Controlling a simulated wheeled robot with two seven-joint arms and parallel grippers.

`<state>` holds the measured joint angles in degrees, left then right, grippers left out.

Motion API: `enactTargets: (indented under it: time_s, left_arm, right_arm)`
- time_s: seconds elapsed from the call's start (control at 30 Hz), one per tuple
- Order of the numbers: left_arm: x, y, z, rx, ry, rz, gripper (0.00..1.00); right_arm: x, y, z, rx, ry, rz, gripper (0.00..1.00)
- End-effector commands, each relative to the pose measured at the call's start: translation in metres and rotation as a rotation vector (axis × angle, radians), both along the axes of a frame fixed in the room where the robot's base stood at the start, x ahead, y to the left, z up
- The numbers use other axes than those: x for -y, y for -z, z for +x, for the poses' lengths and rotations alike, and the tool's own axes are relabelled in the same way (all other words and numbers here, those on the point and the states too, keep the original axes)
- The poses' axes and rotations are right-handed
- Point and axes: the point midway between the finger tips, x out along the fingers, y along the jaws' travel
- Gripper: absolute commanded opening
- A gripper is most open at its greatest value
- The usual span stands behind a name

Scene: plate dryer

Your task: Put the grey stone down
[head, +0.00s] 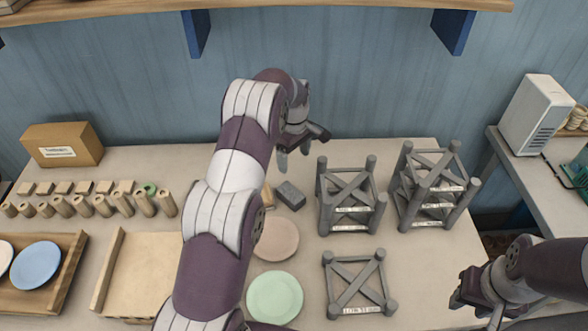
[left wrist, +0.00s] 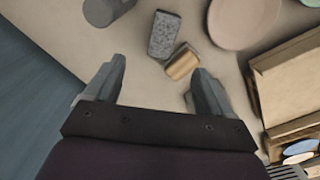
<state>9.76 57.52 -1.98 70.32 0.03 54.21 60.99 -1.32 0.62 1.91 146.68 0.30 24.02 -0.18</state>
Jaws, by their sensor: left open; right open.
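The grey stone (head: 290,196) is a small speckled block lying on the table, left of the grey racks. It also shows in the left wrist view (left wrist: 164,36), with nothing gripping it. My left gripper (head: 293,153) is open and empty, just behind and above the stone. In the left wrist view its fingers (left wrist: 158,70) are spread apart, and the stone lies beyond their tips, apart from them. A small tan block (left wrist: 182,62) lies close beside the stone. My right gripper (head: 498,316) is open at the lower right, away from the stone.
Grey racks stand stacked (head: 348,195) and (head: 435,185), with a single one (head: 358,284) in front. A pink plate (head: 277,240) and a green plate (head: 275,298) lie nearby. A wooden tray (head: 150,270), pegs and a cardboard box (head: 62,145) are left. A shelf overhangs the back.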

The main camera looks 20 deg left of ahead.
Motion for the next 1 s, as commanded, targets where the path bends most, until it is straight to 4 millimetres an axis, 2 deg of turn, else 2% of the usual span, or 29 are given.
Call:
enactTargets:
  time_s: [0.13,0.23,0.27,0.37,0.43,0.5,0.6,0.7,0.8,1.0]
  left_arm:
    - [0.006,-0.016,-0.008,0.007,0.056,0.001,0.83]
    - [0.025,-0.039,-0.035,0.023,0.231,0.005,0.83]
    - [0.032,-0.047,-0.048,0.030,0.304,0.007,0.83]
    - [0.057,-0.071,-0.104,0.056,0.575,0.019,0.83]
    - [0.071,-0.082,-0.147,0.073,0.758,0.030,0.83]
    - [0.081,-0.087,-0.189,0.086,0.921,0.042,0.83]
    - [0.090,-0.089,-0.238,0.100,1.102,0.057,0.83]
    - [0.094,-0.087,-0.268,0.107,1.210,0.067,0.83]
    - [0.095,-0.086,-0.280,0.109,1.254,0.071,0.83]
    - [0.095,-0.086,-0.281,0.108,1.259,0.070,0.83]
  right_arm:
    - [0.000,0.001,0.000,0.000,0.000,0.000,0.40]
    - [0.000,0.000,0.000,0.000,0.000,0.000,0.40]
    - [0.000,0.000,0.000,0.000,0.000,0.000,0.40]
    - [0.000,0.001,0.000,0.000,0.000,0.000,0.40]
    - [0.000,0.001,0.000,0.000,0.000,0.000,0.40]
    - [0.000,0.001,0.000,0.000,0.000,0.000,0.40]
    - [0.000,0.001,0.000,0.000,0.000,0.000,0.40]
    - [0.000,0.001,0.000,0.000,0.000,0.000,0.40]
    - [0.000,0.001,0.000,0.000,0.000,0.000,0.40]
    - [0.000,0.001,0.000,0.000,0.000,0.000,0.40]
